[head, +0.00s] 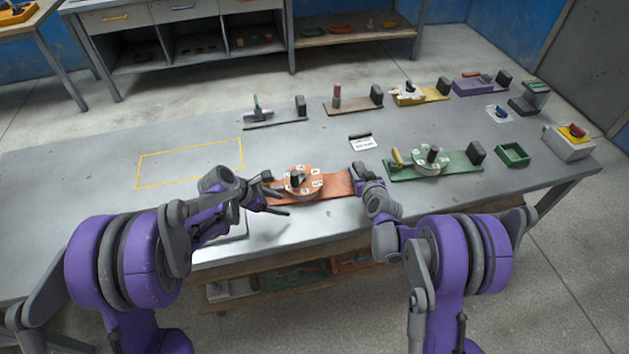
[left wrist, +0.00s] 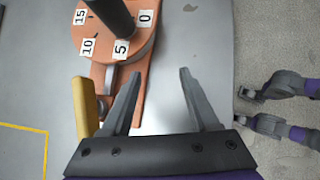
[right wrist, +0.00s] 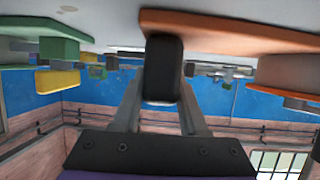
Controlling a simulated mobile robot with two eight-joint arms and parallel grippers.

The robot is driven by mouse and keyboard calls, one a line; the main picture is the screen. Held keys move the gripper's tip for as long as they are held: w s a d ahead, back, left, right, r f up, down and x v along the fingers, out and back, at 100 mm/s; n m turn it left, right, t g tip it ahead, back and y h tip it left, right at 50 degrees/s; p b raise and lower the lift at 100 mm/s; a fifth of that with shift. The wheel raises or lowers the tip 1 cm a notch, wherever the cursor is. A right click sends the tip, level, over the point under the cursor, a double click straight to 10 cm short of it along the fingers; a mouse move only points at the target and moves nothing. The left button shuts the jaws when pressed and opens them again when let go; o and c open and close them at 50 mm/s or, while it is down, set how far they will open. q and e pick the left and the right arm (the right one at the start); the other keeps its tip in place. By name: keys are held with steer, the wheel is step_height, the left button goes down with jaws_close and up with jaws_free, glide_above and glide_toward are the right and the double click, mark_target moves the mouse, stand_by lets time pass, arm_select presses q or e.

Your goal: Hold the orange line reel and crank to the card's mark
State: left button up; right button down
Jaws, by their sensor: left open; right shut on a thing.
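The orange line reel (head: 303,186) sits on its orange base plate (head: 338,184) at the table's front edge, with a dark post on top. In the left wrist view its dial (left wrist: 125,40) carries labels 0, 5, 10 and 15. A yellow crank handle (left wrist: 86,107) stands left of my left gripper (left wrist: 160,80), outside its fingers. That gripper is open and empty, low beside the plate's left end in the head view (head: 281,201). My right gripper (right wrist: 163,100) is shut on the black block (right wrist: 163,62) at the plate's right end. The card (head: 362,143) lies behind; its mark is unreadable.
A green reel unit (head: 432,163) stands to the right, with a green tray (head: 512,154) beyond it. Several other coloured devices line the back. A yellow outlined rectangle (head: 190,163) on the left is empty, and the table around it is clear.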

arm_select(q)
steer(key=shift+d+r+n+t+h, duration=0.2)
steer(key=shift+n+t+h, duration=0.4)
steer(key=shift+n+h, duration=0.2)
steer(key=r+n+t+h, duration=0.2)
steer(key=t, duration=0.1)
steer(key=shift+s+a+r+n, duration=0.15)
steer(key=shift+a+n, duration=0.1)
steer(key=shift+n, duration=0.05)
steer(key=w+d+r+t, duration=0.1)
steer(key=w+d, duration=0.1)
steer(key=w+d+r+t+h, duration=0.1)
steer(key=w+d+t, duration=0.1)
steer(key=w, duration=0.1)
steer(key=w+d+r+t, duration=0.1)
steer(key=w+d+t, duration=0.1)
steer(key=w, duration=0.1)
steer(key=shift+w+d+r+h, duration=0.2)
steer(key=shift+r+h, duration=0.1)
steer(key=shift+h, duration=0.1)
steer(key=shift+c, duration=0.3)
jaws_close()
